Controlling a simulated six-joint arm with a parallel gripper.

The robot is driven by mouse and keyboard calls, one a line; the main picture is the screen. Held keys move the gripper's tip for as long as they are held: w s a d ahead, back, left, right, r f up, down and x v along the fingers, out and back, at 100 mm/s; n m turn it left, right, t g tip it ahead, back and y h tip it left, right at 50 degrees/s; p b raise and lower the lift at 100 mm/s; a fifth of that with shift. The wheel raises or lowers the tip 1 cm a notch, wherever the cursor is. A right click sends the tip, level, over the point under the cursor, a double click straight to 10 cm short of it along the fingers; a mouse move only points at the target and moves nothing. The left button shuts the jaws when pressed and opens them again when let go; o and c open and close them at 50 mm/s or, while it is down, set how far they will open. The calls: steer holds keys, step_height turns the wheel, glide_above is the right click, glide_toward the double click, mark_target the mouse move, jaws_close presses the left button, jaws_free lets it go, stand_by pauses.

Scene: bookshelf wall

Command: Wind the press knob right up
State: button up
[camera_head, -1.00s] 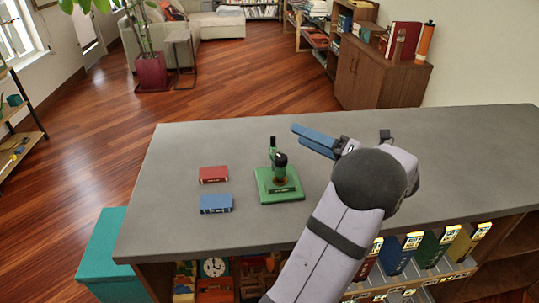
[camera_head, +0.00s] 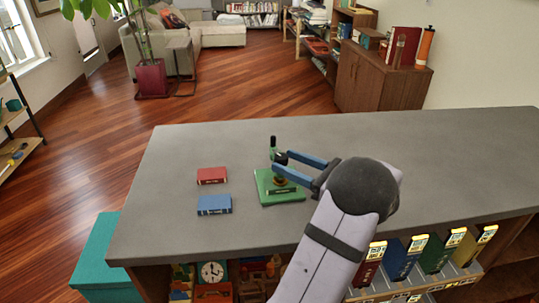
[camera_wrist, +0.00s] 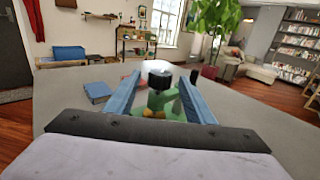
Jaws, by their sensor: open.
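The press has a green base (camera_head: 268,195) and stands on the grey counter. Its dark round knob (camera_head: 281,158) is on top; in the wrist view the knob (camera_wrist: 160,77) shows black with a pale glare behind it. A green upright post with a dark tip (camera_head: 273,144) rises beside the knob. My gripper (camera_head: 283,161) has blue fingers spread apart, with the knob between or just ahead of their tips. In the wrist view the fingers (camera_wrist: 160,83) flank the knob, with gaps on both sides. My fingers partly hide the press's middle.
A red book (camera_head: 212,175) and a blue book (camera_head: 214,205) lie left of the press on the grey counter (camera_head: 400,160). The counter is clear to the right. Several upright books stand on a shelf below its front edge. A teal box (camera_head: 95,255) stands at the left.

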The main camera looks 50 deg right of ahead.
steer(key=shift+w+a+p, duration=0.15)
steer(key=shift+w+p, duration=1.2)
steer(key=shift+w, duration=2.1)
steer(key=c, duration=1.1)
